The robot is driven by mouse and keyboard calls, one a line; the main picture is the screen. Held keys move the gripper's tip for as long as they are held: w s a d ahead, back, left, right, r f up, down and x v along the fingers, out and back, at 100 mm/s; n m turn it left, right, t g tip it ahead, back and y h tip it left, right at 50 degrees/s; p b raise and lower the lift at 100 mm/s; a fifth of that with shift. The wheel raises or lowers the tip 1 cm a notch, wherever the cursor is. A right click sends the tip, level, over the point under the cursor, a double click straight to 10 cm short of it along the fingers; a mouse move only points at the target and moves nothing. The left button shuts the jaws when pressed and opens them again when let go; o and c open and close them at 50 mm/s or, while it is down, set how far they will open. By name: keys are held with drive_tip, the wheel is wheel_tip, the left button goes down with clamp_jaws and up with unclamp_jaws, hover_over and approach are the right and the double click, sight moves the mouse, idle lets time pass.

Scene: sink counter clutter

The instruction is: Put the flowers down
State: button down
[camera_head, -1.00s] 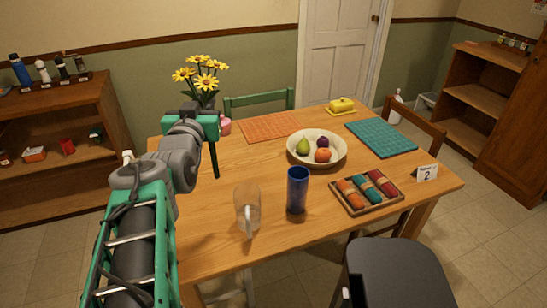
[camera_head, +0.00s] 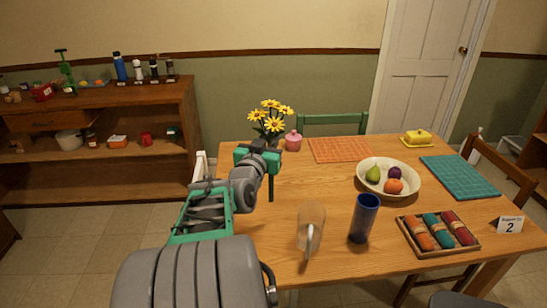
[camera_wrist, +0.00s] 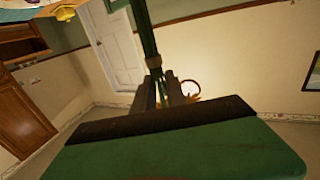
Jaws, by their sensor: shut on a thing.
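A pink pot (camera_head: 293,141) is just right of the flowers. An orange placemat (camera_head: 340,150), fruit bowl (camera_head: 366,190), glass pitcher (camera_head: 311,228), blue cup (camera_head: 364,218) and tray of rolls (camera_head: 408,248) occupy the table. A wooden shelf (camera_head: 100,190) stands left.

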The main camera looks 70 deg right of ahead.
drive_tip(key=w+d+f, duration=0.4)
drive_tip(key=w+f, duration=0.1)
drive_tip(key=f, duration=0.5)
drive_tip(key=shift+w+d, duration=0.2)
drive_tip(key=shift+d, duration=0.15)
drive_tip(key=shift+f+b, duration=0.2)
drive_tip(key=shift+b, duration=0.25)
drive_tip(key=c, duration=1.3)
unclamp_jaws()
drive_tip(key=shift+r, duration=0.15)
drive_tip(key=shift+c, duration=0.2)
